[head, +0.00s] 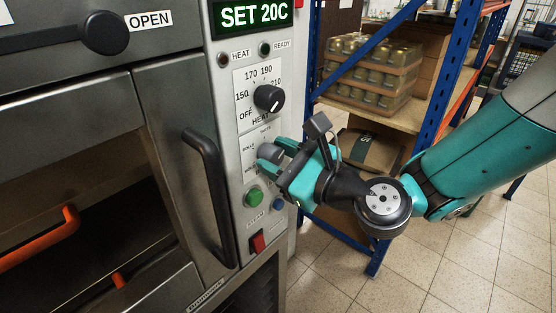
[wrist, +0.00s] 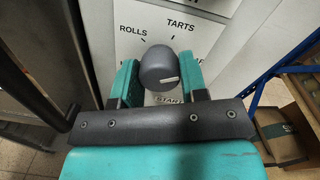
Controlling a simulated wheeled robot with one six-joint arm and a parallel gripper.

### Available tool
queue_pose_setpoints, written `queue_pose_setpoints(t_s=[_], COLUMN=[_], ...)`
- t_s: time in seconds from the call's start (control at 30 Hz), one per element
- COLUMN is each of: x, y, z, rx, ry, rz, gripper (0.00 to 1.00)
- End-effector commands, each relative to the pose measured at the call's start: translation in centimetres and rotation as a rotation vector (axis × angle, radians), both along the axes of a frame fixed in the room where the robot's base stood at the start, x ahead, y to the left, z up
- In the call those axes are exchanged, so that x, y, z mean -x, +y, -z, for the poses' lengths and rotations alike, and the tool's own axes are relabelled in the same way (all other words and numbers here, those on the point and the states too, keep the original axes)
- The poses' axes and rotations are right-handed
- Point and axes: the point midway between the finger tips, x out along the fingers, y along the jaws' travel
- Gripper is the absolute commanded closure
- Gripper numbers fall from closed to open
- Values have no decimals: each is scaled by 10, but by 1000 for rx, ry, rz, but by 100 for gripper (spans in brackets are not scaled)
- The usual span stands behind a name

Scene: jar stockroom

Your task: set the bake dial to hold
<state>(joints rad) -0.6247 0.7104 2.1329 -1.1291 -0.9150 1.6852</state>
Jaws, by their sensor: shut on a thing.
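The bake dial is a round dark grey knob (wrist: 158,66) in the wrist view, on a white scale plate (wrist: 158,22). Its white pointer mark lies low on the face and points to the right. ROLLS reads at upper left of it, TARTS at upper right, START below; the label on the right is mostly covered by a finger. My gripper (wrist: 158,78) has its teal fingers on either side of the knob, shut on it. In the head view my gripper (head: 273,158) reaches the panel from the right and partly hides the dial (head: 266,151).
Above is a black heat dial (head: 268,98) under a SET 20C display (head: 250,15). A black door handle (head: 208,195) stands out at left; a blue rack (head: 446,75) stands at right.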

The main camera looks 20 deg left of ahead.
Motion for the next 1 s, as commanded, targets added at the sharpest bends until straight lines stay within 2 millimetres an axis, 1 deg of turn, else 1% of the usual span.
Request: queue_pose_setpoints(t_s=[1.0], x=[2], y=[1], z=[3], rx=[367], ry=[-894], rz=[-1], gripper=[84])
